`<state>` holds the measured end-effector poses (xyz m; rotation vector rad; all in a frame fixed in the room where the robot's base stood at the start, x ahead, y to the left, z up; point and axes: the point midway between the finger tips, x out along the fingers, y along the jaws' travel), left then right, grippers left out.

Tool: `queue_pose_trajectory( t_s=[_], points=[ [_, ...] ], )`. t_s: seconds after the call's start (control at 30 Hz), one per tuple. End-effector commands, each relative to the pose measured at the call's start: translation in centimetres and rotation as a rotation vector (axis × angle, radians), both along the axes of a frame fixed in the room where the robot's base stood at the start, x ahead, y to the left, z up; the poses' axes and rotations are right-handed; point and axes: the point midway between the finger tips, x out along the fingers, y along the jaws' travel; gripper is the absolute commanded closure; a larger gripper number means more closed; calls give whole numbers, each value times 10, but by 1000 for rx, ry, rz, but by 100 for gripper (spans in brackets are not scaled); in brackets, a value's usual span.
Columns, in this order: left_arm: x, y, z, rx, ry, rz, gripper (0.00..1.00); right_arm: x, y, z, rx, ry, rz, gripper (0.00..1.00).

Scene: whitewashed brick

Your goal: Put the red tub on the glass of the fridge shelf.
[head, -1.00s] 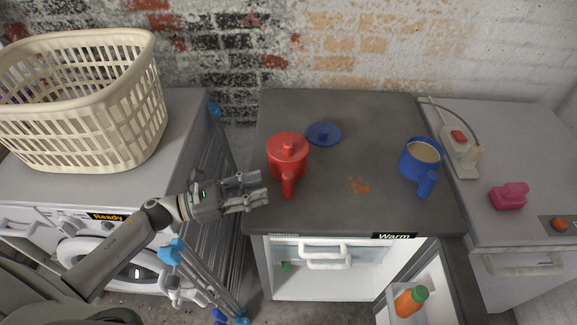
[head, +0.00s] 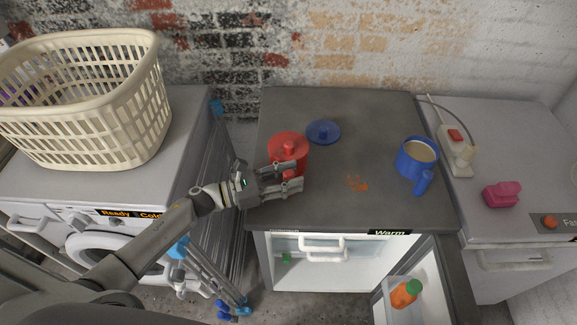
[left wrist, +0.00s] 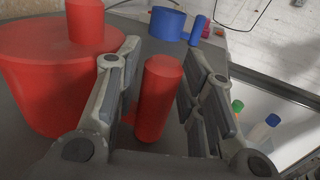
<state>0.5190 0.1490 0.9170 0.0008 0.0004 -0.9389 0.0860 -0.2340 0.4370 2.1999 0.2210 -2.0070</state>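The red tub (head: 285,140), lidded with a knob on top and a handle on its near side, stands on the dark fridge top (head: 345,110). My left gripper (head: 300,175) is open at the tub's near side and covers the handle in the head view. In the left wrist view, the red handle (left wrist: 158,95) stands between the two open fingers (left wrist: 155,85), with the tub's body (left wrist: 45,75) to the left. The fridge below is open, and a pale, glassy shelf (head: 365,247) shows near its top, partly behind a white handle. My right gripper is not in view.
The open fridge door (head: 425,290) holds an orange bottle (head: 404,293). A folded drying rack (head: 205,265) stands left of the fridge.

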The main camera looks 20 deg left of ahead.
Motion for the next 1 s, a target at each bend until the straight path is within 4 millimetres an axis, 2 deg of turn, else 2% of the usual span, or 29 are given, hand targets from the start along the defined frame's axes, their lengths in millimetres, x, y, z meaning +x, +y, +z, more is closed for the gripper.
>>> queue_pose_trajectory(
  t_s=[0.03, 0.3, 0.77, 1.0],
  points=[
    [0, 0, 0, 0, 0, 0, 68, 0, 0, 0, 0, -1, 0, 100],
    [0, 0, 0, 0, 0, 0, 100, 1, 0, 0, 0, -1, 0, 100],
    [0, 1, 3, -1, -3, 0, 100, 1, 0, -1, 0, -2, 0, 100],
    [0, 0, 16, 0, -7, -2, 100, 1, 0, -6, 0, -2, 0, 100]
  ],
)
